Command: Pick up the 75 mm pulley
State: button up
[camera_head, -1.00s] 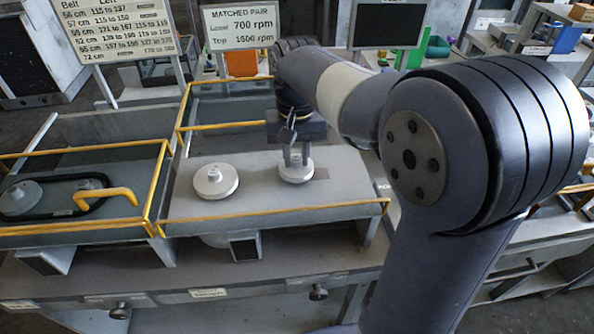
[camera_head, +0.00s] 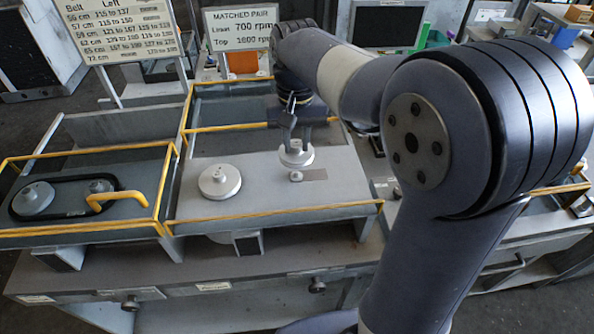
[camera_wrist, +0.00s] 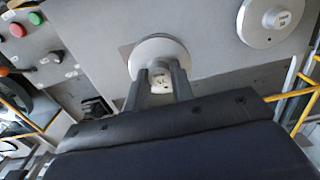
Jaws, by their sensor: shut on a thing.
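A pale grey pulley (camera_head: 296,157) is held in my gripper (camera_head: 297,140), raised just above the grey plate of the middle housing. Below it a short spindle stub (camera_head: 296,176) shows bare on the plate, beside a darker rectangular patch. The wrist view also shows the held pulley (camera_wrist: 158,52), with the two fingers (camera_wrist: 160,80) closed on its hub. I cannot read the size marking on it. A second, larger-looking pale pulley (camera_head: 220,181) sits flat on the same plate to the left, apart from my gripper; it also shows in the wrist view (camera_wrist: 268,18).
Yellow rails (camera_head: 270,216) edge the middle housing. The left housing holds a black belt around two pulleys, with a yellow handle (camera_head: 118,198). Signs (camera_head: 240,28) and a dark monitor stand behind. Red and green buttons (camera_wrist: 35,18) show in the wrist view.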

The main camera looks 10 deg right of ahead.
jog(key=shift+s, duration=0.1)
jog(key=s+d+r, duration=0.1)
jog(key=s+r, duration=0.1)
jog(key=s, duration=0.6)
jog(key=shift+s+d, duration=0.35)
jog(key=shift+d, duration=0.05)
